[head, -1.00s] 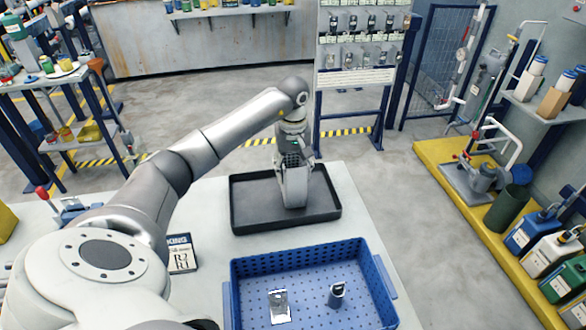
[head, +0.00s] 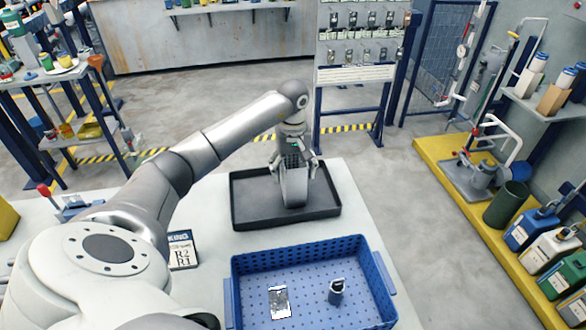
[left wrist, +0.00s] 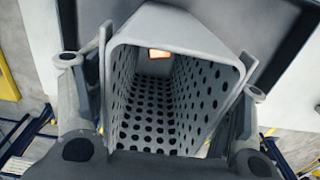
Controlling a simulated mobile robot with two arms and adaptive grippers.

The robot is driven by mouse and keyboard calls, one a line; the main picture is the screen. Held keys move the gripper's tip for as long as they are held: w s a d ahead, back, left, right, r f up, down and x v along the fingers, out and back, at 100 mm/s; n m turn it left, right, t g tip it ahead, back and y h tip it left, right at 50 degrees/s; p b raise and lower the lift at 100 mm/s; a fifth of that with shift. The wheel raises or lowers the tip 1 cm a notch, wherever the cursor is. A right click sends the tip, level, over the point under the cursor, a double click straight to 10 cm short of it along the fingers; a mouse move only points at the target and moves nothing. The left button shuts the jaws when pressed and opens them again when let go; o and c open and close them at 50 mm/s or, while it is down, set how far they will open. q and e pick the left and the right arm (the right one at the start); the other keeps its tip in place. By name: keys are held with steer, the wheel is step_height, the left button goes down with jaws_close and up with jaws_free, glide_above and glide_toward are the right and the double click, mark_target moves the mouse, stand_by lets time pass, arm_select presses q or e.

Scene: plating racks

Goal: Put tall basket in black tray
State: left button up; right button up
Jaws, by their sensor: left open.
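The tall basket (head: 294,187) is grey and perforated. It stands upright inside the black tray (head: 287,222), a little right of the tray's middle. My left gripper (head: 294,168) is open at the basket's upper part, with a finger spread out on each side of it. In the left wrist view the tall basket (left wrist: 150,115) shows its open mouth and holed inner walls. My right gripper is not in view.
A blue perforated crate (head: 300,252) stands in front of the tray and holds a small clear item (head: 279,301) and a dark cylindrical item (head: 336,292). A printed sign (head: 181,250) lies on the white table left of the crate. The table's right strip is clear.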

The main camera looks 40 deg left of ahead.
arm_select(q)
steer(key=shift+r, duration=0.15)
steer(key=shift+w+r, duration=0.1)
steer(key=shift+r, duration=0.15)
step_height(320, 180, up, 12)
steer(key=b, duration=0.2)
steer(key=shift+f+b, duration=0.25)
steer(key=shift+b, duration=0.1)
